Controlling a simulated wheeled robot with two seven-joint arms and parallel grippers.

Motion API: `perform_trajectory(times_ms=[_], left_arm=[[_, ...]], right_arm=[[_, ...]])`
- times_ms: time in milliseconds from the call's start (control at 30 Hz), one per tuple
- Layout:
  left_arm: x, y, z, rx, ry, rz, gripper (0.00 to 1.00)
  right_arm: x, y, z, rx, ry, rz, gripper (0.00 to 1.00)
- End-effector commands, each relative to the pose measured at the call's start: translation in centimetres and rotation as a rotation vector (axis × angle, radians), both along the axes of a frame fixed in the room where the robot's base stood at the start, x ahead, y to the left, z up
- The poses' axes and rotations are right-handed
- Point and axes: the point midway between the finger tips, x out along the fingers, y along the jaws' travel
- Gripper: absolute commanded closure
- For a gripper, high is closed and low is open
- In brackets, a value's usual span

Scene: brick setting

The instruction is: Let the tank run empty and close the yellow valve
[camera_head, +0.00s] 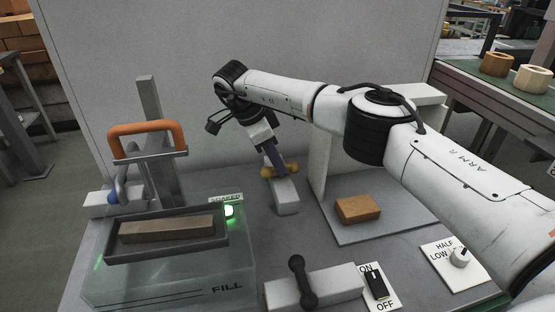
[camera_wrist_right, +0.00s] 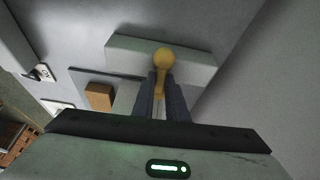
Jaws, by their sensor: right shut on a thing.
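The yellow valve (camera_head: 294,171) has a handle with rounded ends, on a white block (camera_head: 287,200) at the back middle of the bench. The handle lies across the block. My right gripper (camera_head: 275,160) is shut on the handle; the wrist view shows the fingers (camera_wrist_right: 162,98) around its near part, with the yellow knob (camera_wrist_right: 163,57) beyond. The clear tank (camera_head: 170,291), marked FILL, stands at front left. I cannot make out a water level in it. A dark tray (camera_head: 214,242) at its top holds a grey-brown brick (camera_head: 165,229). My left gripper is not in view.
A green lamp (camera_head: 229,211) is lit by a label reading SOAKED. A blue valve (camera_head: 116,190) and an orange handle (camera_head: 148,130) stand at left. A black valve (camera_head: 299,275), an ON/OFF switch (camera_head: 376,284) and a dial (camera_head: 460,257) are in front. An orange brick (camera_head: 358,209) lies right.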

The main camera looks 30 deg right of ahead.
Motion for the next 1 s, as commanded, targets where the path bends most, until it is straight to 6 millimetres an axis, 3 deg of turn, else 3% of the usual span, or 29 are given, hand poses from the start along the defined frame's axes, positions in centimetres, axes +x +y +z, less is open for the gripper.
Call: perform_trajectory(times_ms=[667, 700, 800, 1000], left_arm=[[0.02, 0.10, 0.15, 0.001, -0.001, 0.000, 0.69], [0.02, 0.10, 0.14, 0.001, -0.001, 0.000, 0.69], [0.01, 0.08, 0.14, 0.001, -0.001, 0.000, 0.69], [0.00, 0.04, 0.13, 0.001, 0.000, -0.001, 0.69]], right_arm=[[0.09, -0.13, 0.10, -0.002, -0.003, -0.067, 1.00], [0.09, -0.13, 0.10, -0.002, -0.003, -0.067, 0.84], [0.08, -0.11, 0.08, -0.001, -0.001, -0.066, 0.69], [0.07, -0.06, 0.04, 0.000, -0.001, -0.065, 0.69]])
